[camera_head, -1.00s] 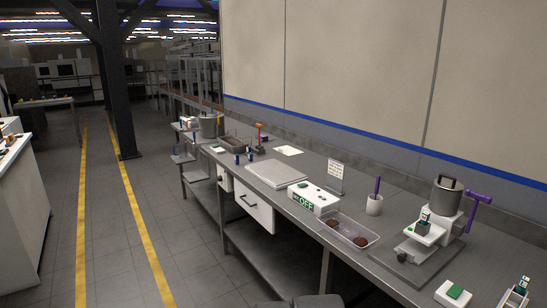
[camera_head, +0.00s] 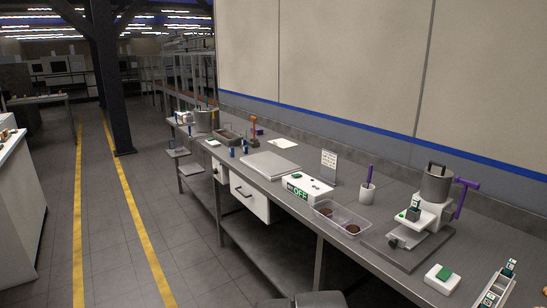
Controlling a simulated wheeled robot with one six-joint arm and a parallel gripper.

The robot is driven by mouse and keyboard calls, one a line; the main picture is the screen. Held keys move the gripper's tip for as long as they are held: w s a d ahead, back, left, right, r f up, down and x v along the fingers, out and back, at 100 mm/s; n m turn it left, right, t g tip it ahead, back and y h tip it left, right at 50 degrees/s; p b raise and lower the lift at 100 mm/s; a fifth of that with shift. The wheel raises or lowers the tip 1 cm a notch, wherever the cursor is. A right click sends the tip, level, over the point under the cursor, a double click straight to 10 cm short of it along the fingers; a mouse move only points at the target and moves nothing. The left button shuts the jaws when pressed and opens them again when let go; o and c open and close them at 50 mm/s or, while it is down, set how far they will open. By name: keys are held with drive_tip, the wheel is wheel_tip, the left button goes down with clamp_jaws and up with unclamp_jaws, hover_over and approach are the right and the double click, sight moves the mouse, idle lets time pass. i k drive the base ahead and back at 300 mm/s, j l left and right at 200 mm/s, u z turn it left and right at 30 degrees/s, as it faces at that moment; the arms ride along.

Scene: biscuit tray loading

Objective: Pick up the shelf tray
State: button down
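A clear shallow tray (camera_head: 362,217) with dark round biscuits in it sits at the front edge of the metal bench (camera_head: 397,277). A flat pale grey tray or board (camera_head: 270,165) lies farther back on the bench. A small grey plate (camera_head: 178,153) juts out at the bench's far left end. I cannot tell which of these is the shelf tray. My gripper is not in view.
A press with a purple handle (camera_head: 436,190) is to the right. A tiled aisle (camera_head: 100,230) lies open at left.

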sight(341, 217)
drive_tip(key=i+l, duration=0.2)
drive_tip(key=i, duration=0.35)
drive_tip(key=i+l+z, duration=0.1)
drive_tip(key=i, duration=0.45)
drive_tip(key=l, duration=0.1)
